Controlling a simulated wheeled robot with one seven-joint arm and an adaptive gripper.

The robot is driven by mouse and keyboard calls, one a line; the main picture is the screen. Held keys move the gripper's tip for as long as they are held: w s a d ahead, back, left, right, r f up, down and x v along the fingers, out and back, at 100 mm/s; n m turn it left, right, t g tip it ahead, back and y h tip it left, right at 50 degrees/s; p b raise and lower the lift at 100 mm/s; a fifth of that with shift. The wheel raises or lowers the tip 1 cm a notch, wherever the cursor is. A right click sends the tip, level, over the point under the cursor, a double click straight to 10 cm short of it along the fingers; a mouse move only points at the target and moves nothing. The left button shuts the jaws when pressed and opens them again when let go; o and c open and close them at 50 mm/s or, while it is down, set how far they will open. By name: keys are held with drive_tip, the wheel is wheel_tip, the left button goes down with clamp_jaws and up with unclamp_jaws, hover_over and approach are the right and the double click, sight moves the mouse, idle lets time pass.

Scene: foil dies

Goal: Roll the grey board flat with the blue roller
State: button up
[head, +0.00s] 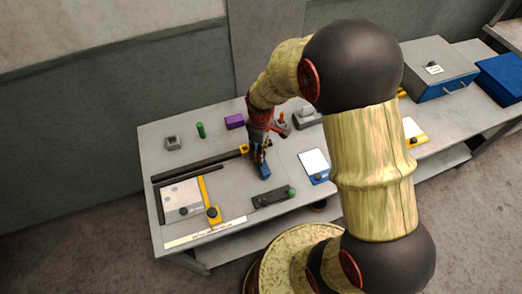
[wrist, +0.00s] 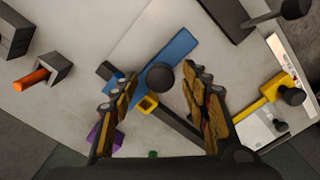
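My gripper (wrist: 162,82) is open, with its fingers apart. In the wrist view a round black knob (wrist: 160,77) shows between the fingertips, with gaps on both sides. Beneath it lies a long blue bar (wrist: 180,46), probably the blue roller. In the head view the blue piece (head: 264,172) sits just below my gripper (head: 262,160), which hides part of it. A light grey board (head: 178,192) with a few small marks lies at the left of the table, and a black knob stands near its lower edge. I cannot tell whether the fingers touch the blue piece.
A yellow clamp (head: 213,214) and dark bars (head: 196,169) border the grey board. A dark plate (head: 270,197) with a green knob lies at the front. A white-topped blue plate (head: 313,163) is at right.

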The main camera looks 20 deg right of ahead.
drive_tip(key=shift+c, duration=1.1)
clamp_jaws()
